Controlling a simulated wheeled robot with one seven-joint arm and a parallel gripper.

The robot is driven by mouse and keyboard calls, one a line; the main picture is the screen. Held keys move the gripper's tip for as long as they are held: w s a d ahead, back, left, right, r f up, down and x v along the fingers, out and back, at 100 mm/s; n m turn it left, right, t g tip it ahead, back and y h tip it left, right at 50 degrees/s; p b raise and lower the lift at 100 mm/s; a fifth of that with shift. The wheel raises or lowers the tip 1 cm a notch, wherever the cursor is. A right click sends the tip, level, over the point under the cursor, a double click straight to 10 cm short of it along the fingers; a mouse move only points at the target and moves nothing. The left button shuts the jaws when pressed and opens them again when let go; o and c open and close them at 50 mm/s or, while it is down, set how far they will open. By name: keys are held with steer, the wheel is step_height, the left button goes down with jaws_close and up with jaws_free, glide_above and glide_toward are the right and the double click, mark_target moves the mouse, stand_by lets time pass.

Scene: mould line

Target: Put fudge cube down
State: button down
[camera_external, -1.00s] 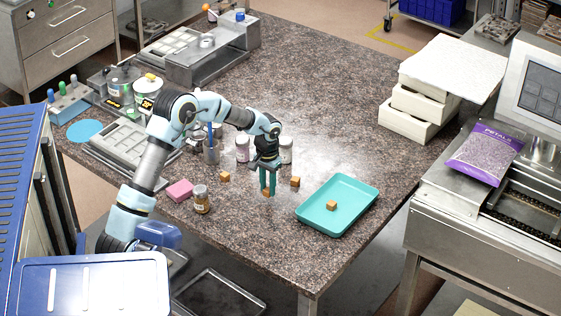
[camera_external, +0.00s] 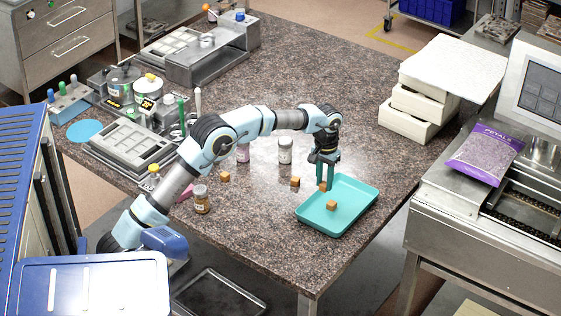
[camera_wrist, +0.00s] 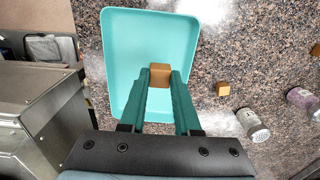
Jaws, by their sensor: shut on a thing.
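My gripper (camera_external: 323,184) is shut on a brown fudge cube (camera_external: 323,187), held over the left back part of the teal tray (camera_external: 357,200). In the wrist view, the held cube (camera_wrist: 160,75) sits between the fingertips, with the tray (camera_wrist: 120,40) behind it. I cannot tell whether the held cube touches the tray. Another fudge cube (camera_external: 331,205) lies in the tray, just in front of the held one; I cannot make it out separately in the wrist view. Two more cubes lie on the counter, one left of the tray (camera_external: 295,182) and one farther left (camera_external: 224,177).
A jar with a grey lid (camera_external: 285,152), a pink-labelled jar (camera_external: 243,153) and a brown jar (camera_external: 201,199) stand on the speckled counter, left of the tray. White boxes (camera_external: 415,115) are stacked behind it. The tray's right part is clear.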

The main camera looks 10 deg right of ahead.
steer(key=p, duration=0.2)
glide_above(326, 216)
step_height(326, 216, down, 6)
steer(key=shift+r, duration=0.2)
steer(key=shift+f+p, duration=0.4)
steer(key=shift+f, duration=1.8)
steer(key=shift+f, duration=0.15)
steer(key=c, duration=0.6)
jaws_free()
step_height(326, 216, up, 12)
steer(key=b, duration=0.2)
steer(key=shift+b, duration=0.3)
